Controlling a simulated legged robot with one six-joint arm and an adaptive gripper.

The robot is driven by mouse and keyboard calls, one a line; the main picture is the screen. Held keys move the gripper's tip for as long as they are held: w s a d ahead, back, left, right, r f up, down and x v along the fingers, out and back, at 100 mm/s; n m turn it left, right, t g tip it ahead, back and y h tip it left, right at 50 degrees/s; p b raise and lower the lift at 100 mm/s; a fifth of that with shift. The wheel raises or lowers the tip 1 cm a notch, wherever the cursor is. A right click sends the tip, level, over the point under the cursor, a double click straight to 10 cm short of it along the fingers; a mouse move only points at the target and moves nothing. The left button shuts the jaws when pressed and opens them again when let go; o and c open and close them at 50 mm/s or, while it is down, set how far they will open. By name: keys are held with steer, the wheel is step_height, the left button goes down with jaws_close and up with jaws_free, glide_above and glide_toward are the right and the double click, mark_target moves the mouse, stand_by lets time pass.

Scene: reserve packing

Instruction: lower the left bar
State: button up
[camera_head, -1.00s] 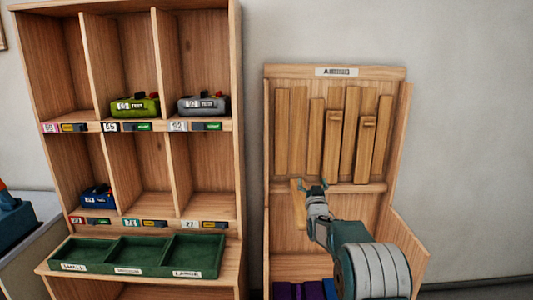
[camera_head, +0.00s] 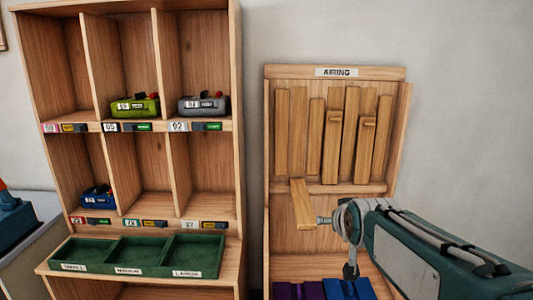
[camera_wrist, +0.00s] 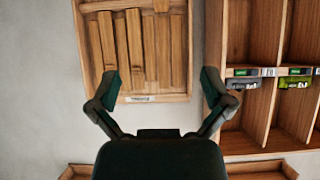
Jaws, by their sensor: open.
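The rack labelled "AIRING" (camera_head: 337,72) has upright wooden slats. A short left bar (camera_head: 303,205) juts forward and down from the rack's ledge. A middle bar (camera_head: 331,145) and a right bar (camera_head: 365,150), each with a small lip near its top, stand upright against the slats. My gripper (camera_head: 337,245) is open and empty, just right of and below the left bar's free end; contact cannot be told. In the wrist view my gripper's open fingers (camera_wrist: 160,88) frame the upside-down rack (camera_wrist: 180,97).
Purple cloth (camera_head: 296,291) and blue cloth (camera_head: 347,290) lie in the rack's bottom. A pigeonhole shelf (camera_head: 237,150) with several small boxes stands left, with a green tray (camera_head: 138,269) on its front ledge. Bare wall separates shelf and rack.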

steer(key=s+f+g, duration=0.2)
steer(key=s+f, duration=0.2)
steer(key=s, duration=0.8)
steer(key=s+f+g, duration=0.3)
steer(key=s+f, duration=0.2)
steer(key=s, duration=0.8)
steer(key=shift+s+g, duration=0.25)
steer(key=shift+g, duration=0.05)
steer(key=shift+w+r, duration=0.1)
